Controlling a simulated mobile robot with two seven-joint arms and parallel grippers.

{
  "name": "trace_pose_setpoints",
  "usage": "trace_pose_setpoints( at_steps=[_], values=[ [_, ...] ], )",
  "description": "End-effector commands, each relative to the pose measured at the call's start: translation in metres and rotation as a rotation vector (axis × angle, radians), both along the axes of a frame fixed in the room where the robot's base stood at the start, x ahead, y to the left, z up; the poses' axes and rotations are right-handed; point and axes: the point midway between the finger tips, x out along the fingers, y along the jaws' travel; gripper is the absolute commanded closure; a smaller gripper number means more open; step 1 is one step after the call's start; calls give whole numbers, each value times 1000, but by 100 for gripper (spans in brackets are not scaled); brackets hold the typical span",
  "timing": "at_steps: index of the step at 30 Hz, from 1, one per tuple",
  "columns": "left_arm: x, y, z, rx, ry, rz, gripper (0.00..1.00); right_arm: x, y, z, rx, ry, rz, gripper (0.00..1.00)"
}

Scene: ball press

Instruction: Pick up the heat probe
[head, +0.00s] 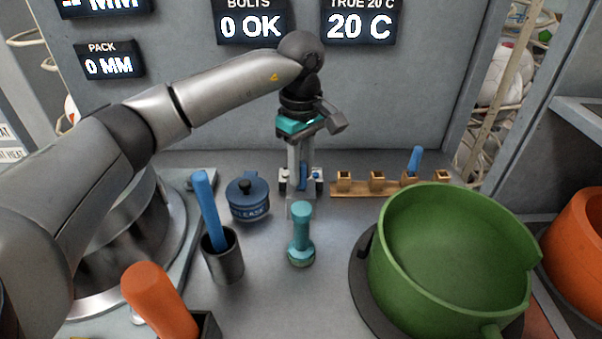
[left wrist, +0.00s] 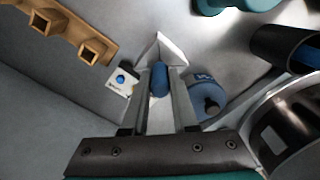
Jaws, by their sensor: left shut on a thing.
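The heat probe appears to be the small piece with a rounded blue handle (head: 303,176), standing at the back of the counter in front of the grey panel. The handle (left wrist: 160,80) also shows in the left wrist view. My left gripper (head: 302,184) points down from above, and its two fingers stand on either side of the handle, shut on it. A pale angular holder (left wrist: 163,48) is right by the fingertips. The lower end of the probe is hidden. My right gripper is not in view.
A blue jar (head: 248,198) and a wooden rack (head: 378,187) stand close on either side. A teal tool (head: 300,235), a dark cup (head: 222,258) with a blue stick and a green pot (head: 450,250) are nearer. The panel is close behind.

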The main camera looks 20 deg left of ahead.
Motion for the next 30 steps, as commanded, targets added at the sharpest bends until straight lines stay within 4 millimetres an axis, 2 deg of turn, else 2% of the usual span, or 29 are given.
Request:
trace_pose_setpoints(
  at_steps=[5, 11, 17, 24, 30],
  values=[
    [0, 0, 8, -1, -2, 0, 100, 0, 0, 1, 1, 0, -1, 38],
    [1, 0, 34, 0, -4, 0, 100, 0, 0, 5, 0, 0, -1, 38],
    [1, -1, 77, -1, -5, 0, 100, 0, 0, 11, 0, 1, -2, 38],
    [1, 0, 136, 1, -3, 1, 100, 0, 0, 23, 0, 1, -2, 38],
    [1, 0, 169, 1, -3, 1, 100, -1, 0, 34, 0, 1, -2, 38]
  ],
)
